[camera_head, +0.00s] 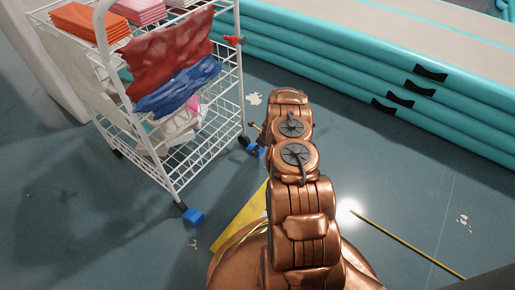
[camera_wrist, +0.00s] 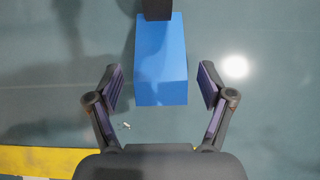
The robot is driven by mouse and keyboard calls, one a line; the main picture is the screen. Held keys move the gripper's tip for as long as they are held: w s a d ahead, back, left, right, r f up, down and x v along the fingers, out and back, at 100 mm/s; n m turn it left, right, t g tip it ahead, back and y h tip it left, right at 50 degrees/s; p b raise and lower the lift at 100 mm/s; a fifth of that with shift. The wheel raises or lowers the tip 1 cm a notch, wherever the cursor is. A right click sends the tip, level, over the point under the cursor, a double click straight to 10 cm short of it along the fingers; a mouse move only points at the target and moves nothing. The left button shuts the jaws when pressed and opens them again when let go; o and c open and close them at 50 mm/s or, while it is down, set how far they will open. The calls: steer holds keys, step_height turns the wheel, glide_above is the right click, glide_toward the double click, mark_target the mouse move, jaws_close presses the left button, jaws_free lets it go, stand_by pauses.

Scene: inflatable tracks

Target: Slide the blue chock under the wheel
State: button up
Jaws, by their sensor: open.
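A blue chock (camera_wrist: 161,75) lies on the floor in the wrist view, between the two open fingers of my gripper (camera_wrist: 160,68). A gap shows on each side, so neither finger touches it. A dark wheel (camera_wrist: 157,9) is at the chock's far end, at the top edge of the picture; I cannot tell if they touch. In the head view this chock (camera_head: 253,151) is partly hidden by my arm, beside the cart's right wheel (camera_head: 243,142). My gripper (camera_head: 257,131) is mostly hidden behind my arm there.
The white wire cart (camera_head: 170,120) holds folded cloths. Another blue block (camera_head: 193,217) sits by its near wheel (camera_head: 182,206). Stacked teal inflatable tracks (camera_head: 340,85) stand behind and to the right.

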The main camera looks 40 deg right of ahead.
steer(key=v, duration=1.1)
steer(key=shift+d, duration=0.1)
